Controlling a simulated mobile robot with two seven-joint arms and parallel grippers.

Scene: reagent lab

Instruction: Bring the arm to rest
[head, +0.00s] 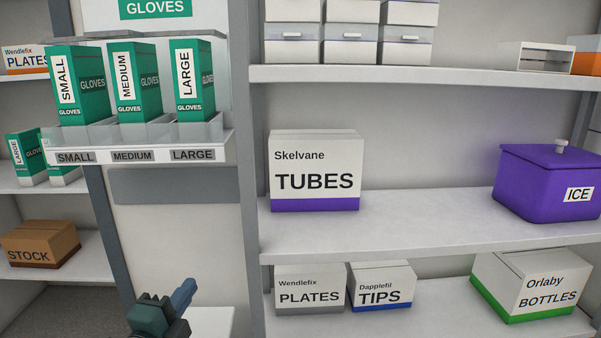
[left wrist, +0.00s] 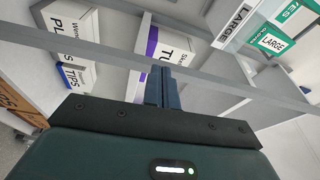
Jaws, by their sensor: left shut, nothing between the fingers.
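My left gripper (head: 184,293) shows at the bottom of the head view, left of the middle. It is shut and empty, with its fingers pointing up and to the right. It is below the glove holder and apart from the shelves' goods. In the left wrist view its blue-grey fingers (left wrist: 162,87) are together with nothing between them. My right gripper is in neither view.
A glove holder (head: 225,138) carries small, medium and large glove boxes. Shelves at right hold a TUBES box (head: 315,170), a purple ice box (head: 547,184), and PLATES (head: 309,289), TIPS (head: 382,287) and BOTTLES (head: 531,287) boxes. A STOCK box (head: 40,243) sits at left.

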